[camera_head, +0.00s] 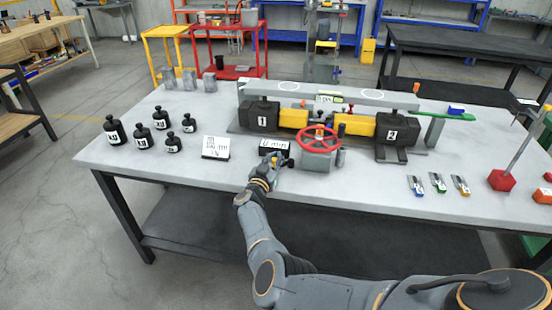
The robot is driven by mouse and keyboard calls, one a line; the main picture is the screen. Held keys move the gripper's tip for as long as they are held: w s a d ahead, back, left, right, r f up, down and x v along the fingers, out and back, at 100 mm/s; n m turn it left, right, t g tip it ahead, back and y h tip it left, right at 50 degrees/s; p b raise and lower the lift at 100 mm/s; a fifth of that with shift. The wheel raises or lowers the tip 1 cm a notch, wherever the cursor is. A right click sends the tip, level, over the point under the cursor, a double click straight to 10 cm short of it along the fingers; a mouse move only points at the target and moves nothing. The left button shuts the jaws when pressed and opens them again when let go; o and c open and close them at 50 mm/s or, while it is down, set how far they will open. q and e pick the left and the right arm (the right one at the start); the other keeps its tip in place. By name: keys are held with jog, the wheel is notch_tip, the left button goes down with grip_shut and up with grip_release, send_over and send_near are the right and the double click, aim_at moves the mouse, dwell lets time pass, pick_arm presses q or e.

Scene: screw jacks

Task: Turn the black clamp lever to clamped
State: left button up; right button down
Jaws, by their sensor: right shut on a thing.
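My right gripper (276,160) is at the front of the grey worktable (350,188), just in front of the black display box (274,147) and left of the red handwheel (319,139). It is shut on a small dark part, which I take to be the black clamp lever; the fingers mostly hide it, so its angle cannot be told. The screw jack rig has black blocks marked 1 (260,116) and 2 (392,130), with yellow parts between them. My left gripper is not in view.
Several black weights (142,135) and a white sign (216,147) stand at the left. Small coloured clips (438,183) and a red block with a rod (502,180) are at the right. The front left of the tabletop is clear.

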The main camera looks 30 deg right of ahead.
jog(key=shift+w+a+f, duration=0.1)
jog(key=shift+a+f, duration=0.05)
jog(key=shift+a, duration=0.35)
jog(key=c, duration=1.3)
grip_release()
jog(key=shift+o, duration=0.6)
jog(key=shift+w+a, duration=0.1)
jog(key=shift+a, duration=0.05)
jog(key=shift+d, duration=0.25)
jog(key=shift+d, duration=0.1)
